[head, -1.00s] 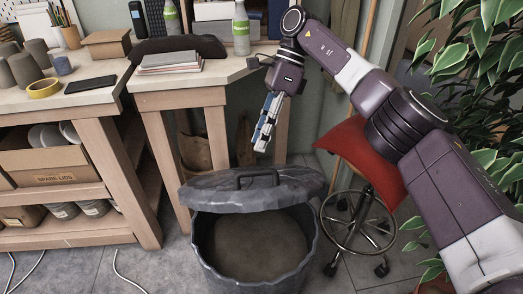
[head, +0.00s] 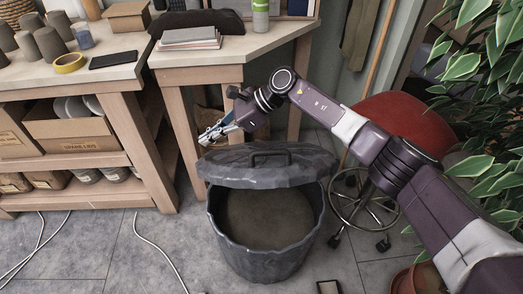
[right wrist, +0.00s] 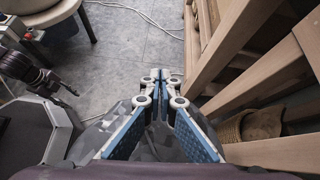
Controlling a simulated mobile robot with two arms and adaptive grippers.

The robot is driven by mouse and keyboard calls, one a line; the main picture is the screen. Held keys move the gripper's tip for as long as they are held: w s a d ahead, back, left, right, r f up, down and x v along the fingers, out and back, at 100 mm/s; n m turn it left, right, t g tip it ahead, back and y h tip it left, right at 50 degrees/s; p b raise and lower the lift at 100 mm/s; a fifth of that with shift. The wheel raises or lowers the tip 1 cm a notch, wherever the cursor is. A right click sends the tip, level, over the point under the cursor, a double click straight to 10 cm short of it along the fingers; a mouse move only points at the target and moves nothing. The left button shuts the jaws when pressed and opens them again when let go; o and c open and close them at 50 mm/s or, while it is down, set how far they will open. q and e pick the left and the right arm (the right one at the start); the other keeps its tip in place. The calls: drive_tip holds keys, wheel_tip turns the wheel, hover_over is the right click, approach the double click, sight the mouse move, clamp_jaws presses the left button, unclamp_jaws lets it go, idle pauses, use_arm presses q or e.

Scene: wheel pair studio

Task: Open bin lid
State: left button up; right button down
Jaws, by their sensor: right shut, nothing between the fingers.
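The grey bin (head: 262,240) stands on the floor with its mouth largely uncovered. Its dark grey lid (head: 225,176) sits at the far side of the mouth, raised and tilted back, with its handle (head: 270,154) on top. My right gripper (head: 206,138) is shut and empty, just beyond the lid's far left edge, apart from the handle. In the right wrist view its fingers (right wrist: 161,82) meet, with part of the grey lid (right wrist: 95,138) below them. My left gripper (right wrist: 68,88) shows small at the left of that view; its jaws are too small to judge.
A wooden workbench (head: 195,75) stands behind the bin and a shelf with a cardboard box (head: 65,135) is at left. A red stool (head: 405,115) and a plant (head: 485,80) are at right. Cables (head: 160,250) lie on the otherwise clear floor at left.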

drive_tip(key=s+a+r+m+t+y+p, duration=0.35)
drive_tip(key=a+r+m+t+p, duration=0.2)
drive_tip(key=m+t+p, duration=0.35)
drive_tip(key=m+t+h+p, duration=0.4)
drive_tip(key=m+h+p, duration=0.2)
drive_tip(key=m+h, duration=0.6)
approach(261, 171)
drive_tip(key=w, duration=0.3)
drive_tip(key=w+a+f+n+h, duration=0.1)
drive_tip(key=w, duration=0.1)
drive_tip(key=w+h, duration=0.1)
drive_tip(key=w, duration=0.2)
drive_tip(key=shift+w+a+f+n, duration=0.25)
drive_tip(key=shift+w+n, duration=0.1)
drive_tip(key=shift+n, duration=0.05)
use_arm(q)
drive_tip(key=s+a, duration=0.1)
drive_tip(key=s, duration=0.7)
drive_tip(key=s+a+r+g, duration=0.1)
drive_tip(key=s+a, duration=0.1)
drive_tip(key=s, duration=0.6)
drive_tip(key=shift+s+r, duration=0.25)
drive_tip(key=shift+s, duration=0.05)
drive_tip(key=shift+r, duration=0.1)
use_arm(e)
drive_tip(key=shift+r, duration=0.1)
